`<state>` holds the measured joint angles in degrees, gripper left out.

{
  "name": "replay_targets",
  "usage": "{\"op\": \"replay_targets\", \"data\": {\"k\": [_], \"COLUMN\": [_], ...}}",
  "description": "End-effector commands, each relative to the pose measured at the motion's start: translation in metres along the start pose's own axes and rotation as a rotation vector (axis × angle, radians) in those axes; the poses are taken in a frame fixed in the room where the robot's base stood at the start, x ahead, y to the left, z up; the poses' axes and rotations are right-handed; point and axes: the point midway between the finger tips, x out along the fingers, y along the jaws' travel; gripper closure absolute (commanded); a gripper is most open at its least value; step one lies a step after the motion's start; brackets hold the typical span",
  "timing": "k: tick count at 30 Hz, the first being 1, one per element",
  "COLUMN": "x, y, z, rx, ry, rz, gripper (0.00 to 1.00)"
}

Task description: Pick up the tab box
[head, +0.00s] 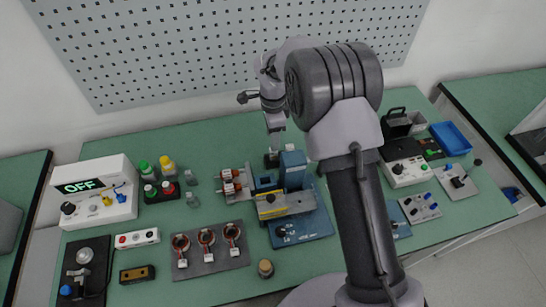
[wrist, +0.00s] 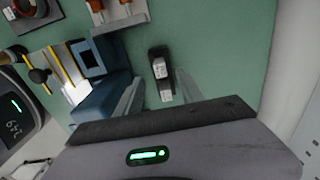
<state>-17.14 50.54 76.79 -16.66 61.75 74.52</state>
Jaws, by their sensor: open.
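A small dark block with light grey patches (wrist: 159,72), which I take to be the tab box, lies on the green bench top in the wrist view. It also shows small in the head view (head: 271,159), behind the blue machine. My gripper (wrist: 160,86) is open, its two fingers on either side of the block in the picture. I see no contact, and the remaining height is hard to judge. In the head view my gripper (head: 276,126) hangs above the back of the bench, pointing down. My arm covers part of the bench there.
The blue machine (head: 293,170) stands close to the block and near one finger. Red-and-metal parts (head: 232,184) stand left of it. A pegboard wall (head: 230,50) rises behind. Bare green bench top (wrist: 225,50) lies right of the block in the wrist view.

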Motion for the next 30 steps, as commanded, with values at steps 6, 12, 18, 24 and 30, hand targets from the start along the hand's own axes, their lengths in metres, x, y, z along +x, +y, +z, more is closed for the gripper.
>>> {"op": "replay_targets", "data": {"k": [6, 12, 18, 24, 30], "x": [0.029, 0.064, 0.078, 0.077, 0.077], "y": [0.000, 0.000, -0.001, 0.000, 0.000], "z": [0.000, -0.002, -0.002, -0.002, -0.002], "rx": [-0.001, 0.000, -0.001, -0.001, -0.001], "ry": [0.000, 0.000, 0.000, 0.000, 0.000], "rz": [-0.001, 0.001, -0.002, -0.002, -0.002], "gripper": [0.55, 0.55, 0.55, 0.76, 1.00]}}
